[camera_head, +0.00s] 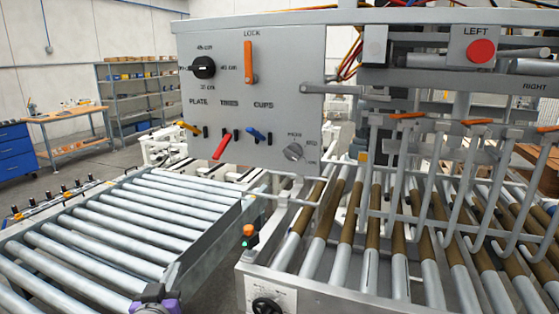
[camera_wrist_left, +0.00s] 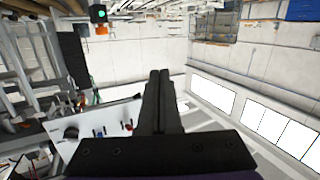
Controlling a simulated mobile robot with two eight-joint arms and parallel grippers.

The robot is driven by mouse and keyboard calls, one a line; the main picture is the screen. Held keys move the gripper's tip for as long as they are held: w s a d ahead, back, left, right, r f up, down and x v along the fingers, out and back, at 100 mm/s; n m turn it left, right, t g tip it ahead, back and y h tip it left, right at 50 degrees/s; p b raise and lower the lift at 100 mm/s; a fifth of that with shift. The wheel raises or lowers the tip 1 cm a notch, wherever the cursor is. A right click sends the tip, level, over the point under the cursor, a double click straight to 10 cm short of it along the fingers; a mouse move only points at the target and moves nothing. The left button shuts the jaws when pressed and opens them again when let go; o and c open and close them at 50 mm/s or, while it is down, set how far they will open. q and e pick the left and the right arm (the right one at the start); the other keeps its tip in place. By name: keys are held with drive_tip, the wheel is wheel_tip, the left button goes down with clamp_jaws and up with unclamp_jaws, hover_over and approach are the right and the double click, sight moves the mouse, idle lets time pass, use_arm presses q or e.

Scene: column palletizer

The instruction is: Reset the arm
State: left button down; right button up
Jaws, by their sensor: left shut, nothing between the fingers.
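My left gripper (camera_head: 153,292) shows only in part at the bottom edge of the head view, in front of the roller conveyor, as a dark and purple piece. In the left wrist view its two black fingers (camera_wrist_left: 160,74) lie together, shut with nothing between them. The fingers touch nothing that I can see. The grey control panel (camera_head: 250,90) stands beyond the gripper, with an orange LOCK handle (camera_head: 249,62), a black rotary knob (camera_head: 204,68) and a red lever (camera_head: 222,146). My right gripper is not in view.
A roller conveyor (camera_head: 125,215) runs at the left, and a second one with brown-and-grey rollers (camera_head: 370,240) at the right. A post with an orange button and green light (camera_head: 249,234) stands between them. A red button (camera_head: 481,50) is at upper right. Shelves (camera_head: 140,90) stand far back.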

use_arm(q)
drive_tip(key=s+d+f+m+g, duration=0.1)
drive_tip(key=s+f+g, duration=0.4)
drive_tip(key=s+f, duration=0.6)
drive_tip(key=s+d+f+m+g+h+p, duration=0.1)
drive_tip(key=s+d+f+g, duration=0.3)
drive_tip(key=s+f, duration=0.7)
drive_tip(key=shift+s+f+g, duration=0.2)
drive_tip(key=shift+f+g, duration=0.6)
drive_tip(key=shift+g, duration=0.3)
